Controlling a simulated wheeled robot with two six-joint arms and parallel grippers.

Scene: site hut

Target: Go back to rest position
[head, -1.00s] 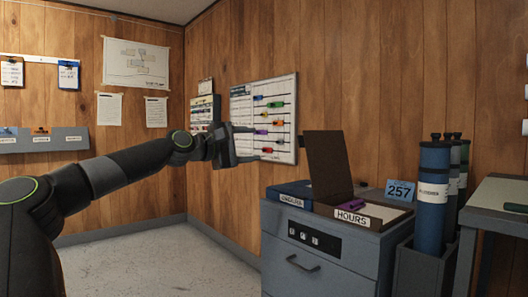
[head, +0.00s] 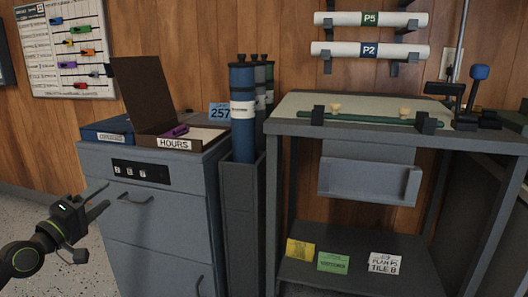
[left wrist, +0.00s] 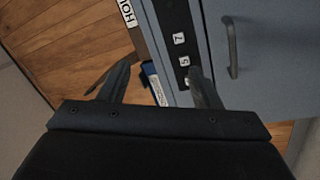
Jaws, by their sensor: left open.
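My left gripper (head: 99,204) is at the lower left of the head view, in front of the grey cabinet (head: 150,225) and apart from its drawer handle as far as I can tell. Its fingers are spread and nothing is between them. In the left wrist view the open fingers (left wrist: 158,88) point toward the cabinet's black number panel (left wrist: 176,40). My right gripper is not in view.
An open box marked HOURS (head: 186,143), holding a purple item, and a blue box (head: 105,134) sit on the cabinet. Blue tubes (head: 243,115) stand in a grey bin beside it. A table (head: 290,110) with a green rod (head: 365,117) is at right.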

